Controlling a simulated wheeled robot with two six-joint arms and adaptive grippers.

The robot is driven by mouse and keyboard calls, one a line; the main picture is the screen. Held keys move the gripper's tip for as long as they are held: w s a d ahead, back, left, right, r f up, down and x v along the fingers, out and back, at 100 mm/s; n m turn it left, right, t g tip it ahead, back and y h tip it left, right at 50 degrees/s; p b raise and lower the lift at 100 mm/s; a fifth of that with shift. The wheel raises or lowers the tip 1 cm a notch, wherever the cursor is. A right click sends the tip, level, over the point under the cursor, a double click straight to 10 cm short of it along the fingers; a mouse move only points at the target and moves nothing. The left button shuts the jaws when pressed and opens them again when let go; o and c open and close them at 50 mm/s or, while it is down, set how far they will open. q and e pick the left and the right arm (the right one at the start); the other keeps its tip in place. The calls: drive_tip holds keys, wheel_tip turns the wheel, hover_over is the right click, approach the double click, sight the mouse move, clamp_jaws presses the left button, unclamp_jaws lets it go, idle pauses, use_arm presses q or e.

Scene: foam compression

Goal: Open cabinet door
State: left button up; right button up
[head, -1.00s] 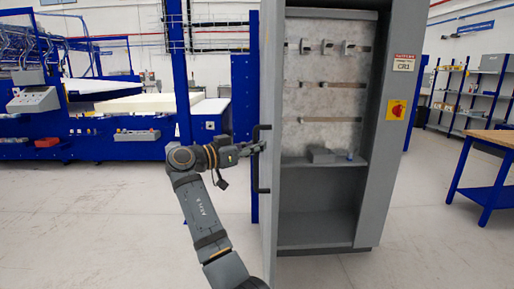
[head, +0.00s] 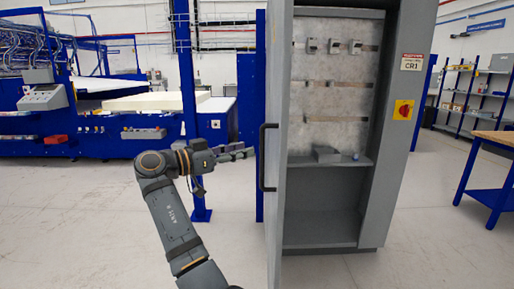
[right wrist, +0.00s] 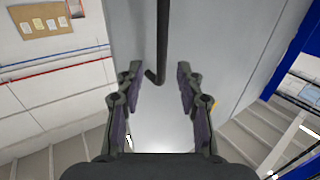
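The grey cabinet (head: 393,150) stands right of centre in the head view with its inside exposed. Its door (head: 274,225) is swung wide open and seen nearly edge-on. The black door handle (head: 262,157) is on the door's left face, and its bent end (right wrist: 155,76) shows in the right wrist view. My right gripper (head: 250,151) is just left of the handle. In the wrist view (right wrist: 157,85) its fingers are spread, with the handle's end beyond and between the tips; they do not close on it. My left gripper is not in view.
Inside the cabinet are a shelf (head: 330,162) and small switch devices (head: 333,47). A blue machine (head: 110,130) stands behind at left. A workbench (head: 492,150) is at the right edge. The floor in front is clear.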

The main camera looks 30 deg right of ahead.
drive_tip(key=a, duration=0.4)
idle(0.3)
